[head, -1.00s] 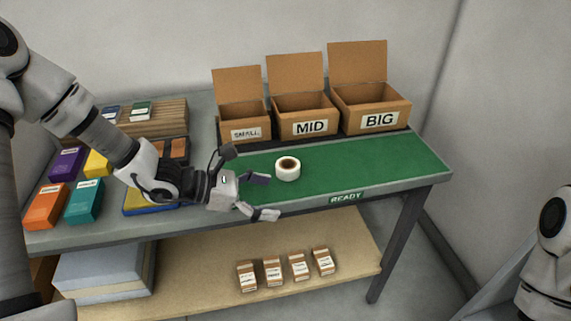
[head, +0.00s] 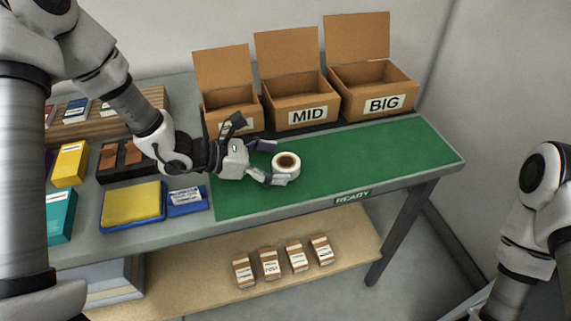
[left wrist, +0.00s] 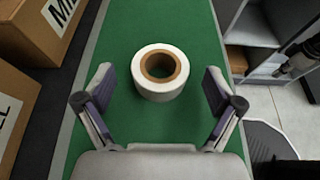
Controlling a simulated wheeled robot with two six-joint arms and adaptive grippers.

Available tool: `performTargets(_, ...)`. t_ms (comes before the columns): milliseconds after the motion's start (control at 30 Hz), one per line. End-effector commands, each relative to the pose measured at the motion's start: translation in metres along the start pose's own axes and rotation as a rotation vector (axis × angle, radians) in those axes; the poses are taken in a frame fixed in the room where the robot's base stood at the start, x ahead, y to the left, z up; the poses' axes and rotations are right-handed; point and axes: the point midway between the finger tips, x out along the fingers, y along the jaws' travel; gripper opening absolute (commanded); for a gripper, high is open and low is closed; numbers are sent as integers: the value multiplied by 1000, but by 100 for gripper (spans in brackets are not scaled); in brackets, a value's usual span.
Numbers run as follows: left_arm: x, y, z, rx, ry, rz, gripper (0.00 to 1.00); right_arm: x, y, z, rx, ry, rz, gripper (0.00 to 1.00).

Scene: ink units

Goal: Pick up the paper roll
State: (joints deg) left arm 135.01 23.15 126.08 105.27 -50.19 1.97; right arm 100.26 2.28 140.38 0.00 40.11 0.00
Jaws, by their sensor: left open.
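The paper roll (head: 287,164) is a white roll with a brown core. It lies flat on the green mat (head: 385,160). My left gripper (head: 268,163) is open at the roll's left side, its fingers pointing toward it. In the left wrist view the roll (left wrist: 160,72) sits ahead of the open fingers of the left gripper (left wrist: 161,88), centred between them with a gap on each side. Whether a finger touches the roll cannot be told from the head view. My right arm shows at the right edge of the head view, but its gripper is out of view.
Cardboard boxes labelled MID (head: 299,116) and BIG (head: 378,103), and a smaller one (head: 230,108), stand open behind the mat. A yellow pad (head: 132,204) and a blue box (head: 186,200) lie left of it. The mat right of the roll is clear.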

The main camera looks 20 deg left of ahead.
Motion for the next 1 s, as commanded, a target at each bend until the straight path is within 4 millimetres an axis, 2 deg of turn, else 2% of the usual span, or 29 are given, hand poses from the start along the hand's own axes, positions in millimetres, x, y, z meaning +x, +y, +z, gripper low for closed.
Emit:
performTargets(133,22,0,-1,1,3,-3,92,-1,0,0,0,0,0,0)
performTargets(367,25,0,0,0,-1,0,92,-1,0,0,0,0,0,0)
performTargets(433,25,0,0,0,-1,0,75,-1,0,0,0,0,0,0)
performTargets(567,25,0,0,0,0,0,29,-1,0,0,0,0,0,0)
performTargets(867,25,0,0,0,0,0,27,-1,0,0,0,0,0,0)
performTargets(1000,20,1,14,3,-3,0,27,-2,0,0,0,0,0,0)
